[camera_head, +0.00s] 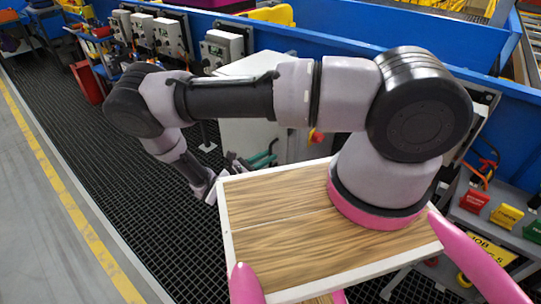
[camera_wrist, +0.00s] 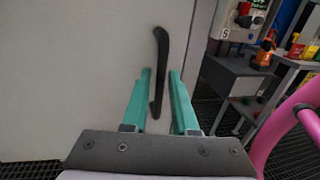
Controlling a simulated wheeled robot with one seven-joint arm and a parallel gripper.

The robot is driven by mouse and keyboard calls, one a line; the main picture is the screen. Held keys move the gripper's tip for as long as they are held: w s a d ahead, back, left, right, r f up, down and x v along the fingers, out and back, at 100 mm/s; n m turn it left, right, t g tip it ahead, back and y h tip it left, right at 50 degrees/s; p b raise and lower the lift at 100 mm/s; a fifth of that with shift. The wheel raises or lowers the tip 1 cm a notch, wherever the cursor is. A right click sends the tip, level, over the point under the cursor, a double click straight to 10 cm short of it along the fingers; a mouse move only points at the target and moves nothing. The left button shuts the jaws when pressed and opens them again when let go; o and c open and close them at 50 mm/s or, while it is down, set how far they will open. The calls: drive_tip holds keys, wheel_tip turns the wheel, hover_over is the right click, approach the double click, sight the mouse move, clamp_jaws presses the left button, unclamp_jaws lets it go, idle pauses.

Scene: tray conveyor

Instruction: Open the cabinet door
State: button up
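The cabinet is pale grey, and its door (camera_wrist: 75,75) fills the left of the wrist view. The cabinet (camera_head: 239,135) stands partly behind my arm in the head view. The door looks shut. A black upright bar handle (camera_wrist: 161,50) is on the door near its right edge. My gripper (camera_wrist: 161,72) has two green fingers, open, one on each side of the handle's lower part in the picture. I see no finger closed on the handle; how deep it sits between them is unclear. In the head view my gripper (camera_head: 262,160) is small, near the cabinet.
A grey workbench (camera_wrist: 235,75) with a control box (camera_wrist: 240,18) stands right of the cabinet. Blue conveyor walls (camera_head: 340,35) run behind. Red, yellow and green bins (camera_head: 505,215) are at right. Black grid matting (camera_head: 110,170) and a yellow-lined walkway (camera_head: 60,195) lie clear at left.

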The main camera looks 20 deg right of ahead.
drive_tip(key=shift+x, duration=0.85)
clamp_jaws()
idle(0.8)
